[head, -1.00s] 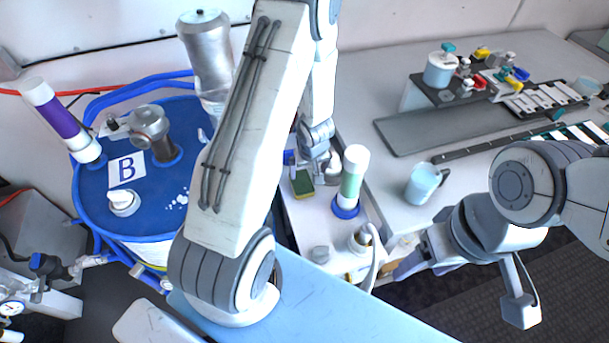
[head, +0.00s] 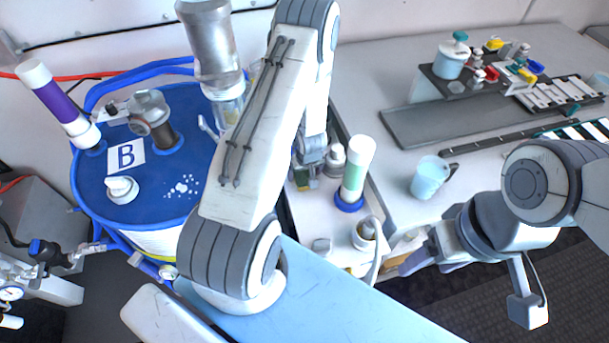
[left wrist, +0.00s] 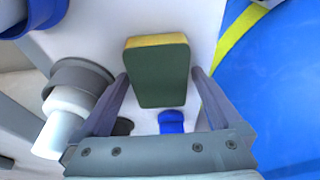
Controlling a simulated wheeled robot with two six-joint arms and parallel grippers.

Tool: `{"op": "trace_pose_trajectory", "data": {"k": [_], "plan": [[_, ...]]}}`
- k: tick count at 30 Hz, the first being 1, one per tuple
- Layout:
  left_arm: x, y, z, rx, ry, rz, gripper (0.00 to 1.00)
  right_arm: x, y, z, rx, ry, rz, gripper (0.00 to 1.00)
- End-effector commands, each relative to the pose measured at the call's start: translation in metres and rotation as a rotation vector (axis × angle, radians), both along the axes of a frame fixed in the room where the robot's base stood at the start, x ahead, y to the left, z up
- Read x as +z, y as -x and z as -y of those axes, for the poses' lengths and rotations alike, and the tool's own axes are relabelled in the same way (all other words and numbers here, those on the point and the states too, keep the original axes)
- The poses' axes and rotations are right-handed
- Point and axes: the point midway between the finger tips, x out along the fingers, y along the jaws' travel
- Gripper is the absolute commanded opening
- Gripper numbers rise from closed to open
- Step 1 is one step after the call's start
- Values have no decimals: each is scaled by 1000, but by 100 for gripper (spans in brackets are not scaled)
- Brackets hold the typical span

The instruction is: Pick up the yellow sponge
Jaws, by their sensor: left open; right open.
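The yellow sponge shows a dark green broad face and a thin yellow edge in the left wrist view (left wrist: 160,75). It is on the white surface of a narrow cart. My left gripper (left wrist: 160,88) is open, with one finger on each side of the sponge. I cannot tell whether the fingers touch it. In the head view my left gripper (head: 308,166) is over the sponge (head: 301,177), which is mostly hidden. My right gripper (head: 418,261) is open and empty at the right, near the counter's front edge, partly hidden by its wrist.
A white and green bottle (head: 357,172) in a blue ring stands close right of the sponge. A blue drum marked B (head: 150,190) is at the left. A light blue jug (head: 429,178) stands on the counter. A white pot with a hose (head: 366,235) is in front.

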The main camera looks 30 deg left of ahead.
Motion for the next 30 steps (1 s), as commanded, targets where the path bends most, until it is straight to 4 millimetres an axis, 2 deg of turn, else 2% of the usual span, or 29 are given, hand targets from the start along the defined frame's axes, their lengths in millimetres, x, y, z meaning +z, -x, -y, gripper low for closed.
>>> {"op": "trace_pose_trajectory", "data": {"k": [5,6,11,12,22,26,30], "plan": [[0,-1,1,-2,0,0,100,0,0,0,0,0,0,69],[0,-1,1,-2,0,0,92,0,0,0,0,0,0,69],[0,-1,1,-2,0,0,31,0,0,0,0,0,0,69],[0,-1,1,-2,0,0,29,0,0,0,0,0,0,69],[6,-1,1,-1,0,1,28,1,0,0,0,0,0,69],[27,-2,1,-1,0,4,28,3,0,0,0,0,0,69],[59,-1,1,-1,0,3,28,15,0,0,0,0,0,69]]}}
